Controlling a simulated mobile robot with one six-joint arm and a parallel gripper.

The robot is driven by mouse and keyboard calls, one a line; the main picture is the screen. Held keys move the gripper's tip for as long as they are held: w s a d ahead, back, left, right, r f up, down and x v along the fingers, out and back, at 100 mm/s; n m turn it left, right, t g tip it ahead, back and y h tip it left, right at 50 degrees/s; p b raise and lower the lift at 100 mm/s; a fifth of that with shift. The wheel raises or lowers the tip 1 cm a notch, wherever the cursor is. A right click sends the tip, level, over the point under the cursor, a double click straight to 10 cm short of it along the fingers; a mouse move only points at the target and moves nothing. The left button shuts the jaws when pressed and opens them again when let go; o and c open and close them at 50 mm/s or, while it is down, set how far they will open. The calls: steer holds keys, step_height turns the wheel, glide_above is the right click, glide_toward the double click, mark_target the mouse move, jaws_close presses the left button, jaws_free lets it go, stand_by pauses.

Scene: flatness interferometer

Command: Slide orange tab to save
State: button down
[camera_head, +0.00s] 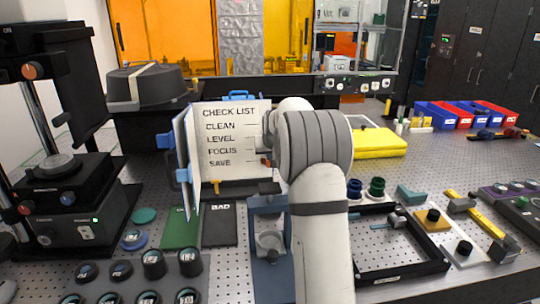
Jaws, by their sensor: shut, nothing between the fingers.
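The white checklist board (229,130) stands upright at the middle of the table, with rows CLEAN, LEVEL, FOCUS and SAVE. A small orange tab (265,162) shows at its right edge, level with the SAVE row. My gripper (267,148) is at the board's right edge, close to the orange tab. It is shut and looks empty. Whether its fingers touch the tab cannot be told. My white and grey arm hides what lies right of the board, and the right ends of the rows are partly covered.
Left stands the black interferometer (75,190). Lens pieces on a grey tray (130,285), a green pad (180,230) and a black pad (219,225) lie in front. Right are a yellow case (378,142), a black frame (405,270) and coloured bins (465,115).

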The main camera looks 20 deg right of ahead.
steer(key=r+p, duration=0.3)
steer(key=r, duration=0.1)
steer(key=shift+w, duration=0.25)
steer(key=b+v, duration=0.2)
steer(key=v, duration=0.8)
